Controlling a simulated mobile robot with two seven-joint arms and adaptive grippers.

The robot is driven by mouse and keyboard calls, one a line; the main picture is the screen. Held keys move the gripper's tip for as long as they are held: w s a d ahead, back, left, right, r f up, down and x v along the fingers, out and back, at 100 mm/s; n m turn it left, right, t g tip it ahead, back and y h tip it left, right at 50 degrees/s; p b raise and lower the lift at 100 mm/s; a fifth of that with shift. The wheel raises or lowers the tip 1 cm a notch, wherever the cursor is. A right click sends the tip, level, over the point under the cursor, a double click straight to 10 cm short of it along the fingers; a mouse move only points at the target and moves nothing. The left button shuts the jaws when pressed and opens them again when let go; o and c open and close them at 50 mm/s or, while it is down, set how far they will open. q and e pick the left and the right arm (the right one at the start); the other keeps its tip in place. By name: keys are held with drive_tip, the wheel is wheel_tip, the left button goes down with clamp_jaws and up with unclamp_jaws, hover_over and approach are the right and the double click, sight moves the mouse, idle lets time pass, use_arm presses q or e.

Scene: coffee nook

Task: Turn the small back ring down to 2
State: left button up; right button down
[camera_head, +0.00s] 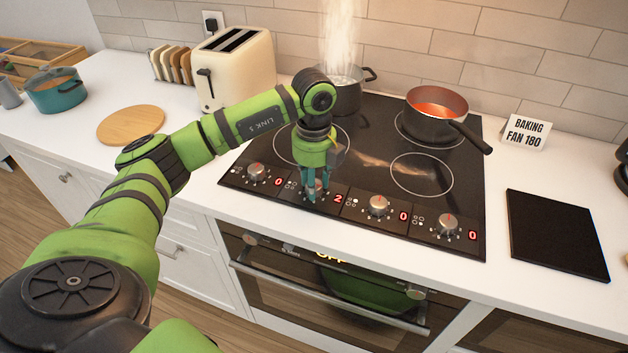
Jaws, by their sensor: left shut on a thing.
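The black hob (380,168) carries a row of control knobs along its front edge. My left gripper (315,192) points straight down and is shut on the second knob from the left, largely hiding it. The red display (338,198) beside that knob reads 2. The other knobs, the leftmost (256,171), the third (378,205) and the rightmost (446,224), each have a display reading 0. A dark pot (347,98) steams on the back left of the hob, partly behind my arm. My right gripper is out of view.
An orange-red saucepan (437,103) stands at the back right, its handle pointing right and forward. A toaster (236,70), bread slices, a round board (131,124) and a teal pot (56,90) stand left. A sign (527,132) and black slab (556,234) are right.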

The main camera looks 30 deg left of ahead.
use_arm(q)
drive_tip(key=shift+s+f+n, duration=0.1)
drive_tip(key=shift+n, duration=1)
drive_tip(key=o, duration=1.2)
drive_tip(key=shift+c, duration=0.2)
drive_tip(key=shift+r, duration=0.55)
wheel_tip(320, 180, up, 11)
